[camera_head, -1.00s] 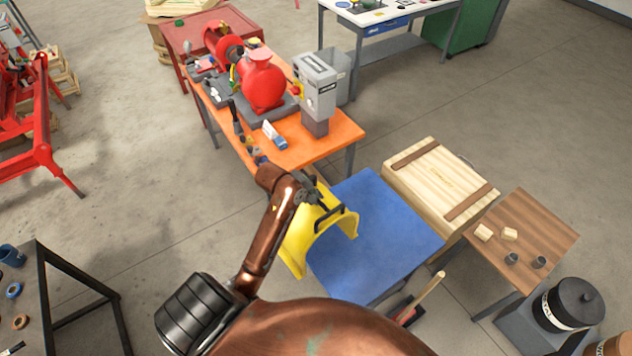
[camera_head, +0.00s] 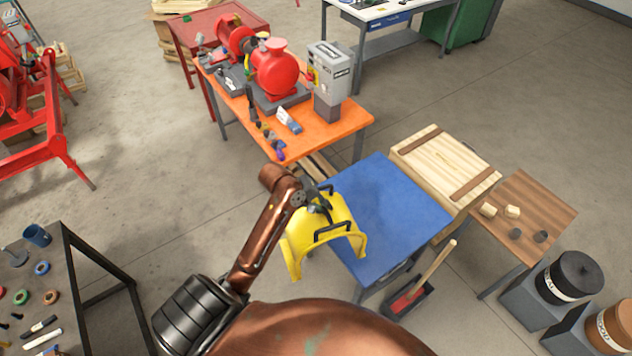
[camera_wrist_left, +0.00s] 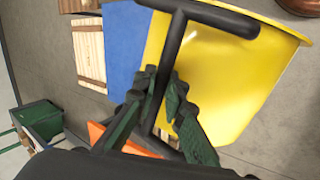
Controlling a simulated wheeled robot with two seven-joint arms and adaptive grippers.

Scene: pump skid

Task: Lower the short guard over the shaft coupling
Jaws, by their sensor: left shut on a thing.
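The short guard (camera_head: 316,246) is a yellow arched cover with black handles, held in the air at the left side of the blue table. My left gripper (camera_head: 318,206) is shut on one of its black handles. In the left wrist view the dark green fingers (camera_wrist_left: 165,110) close around the black handle bar, with the yellow guard (camera_wrist_left: 225,85) behind it. The red pump (camera_head: 277,73) and red motor (camera_head: 236,38) stand on the orange table at the back. The shaft coupling between them is too small to make out. My right gripper is not in view.
The orange table (camera_head: 335,128) also carries a grey control box (camera_head: 331,70) and several small tools along its near left edge. The blue table top (camera_head: 390,215) is bare. A wooden crate (camera_head: 445,168) and a small brown table (camera_head: 535,215) stand to the right.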

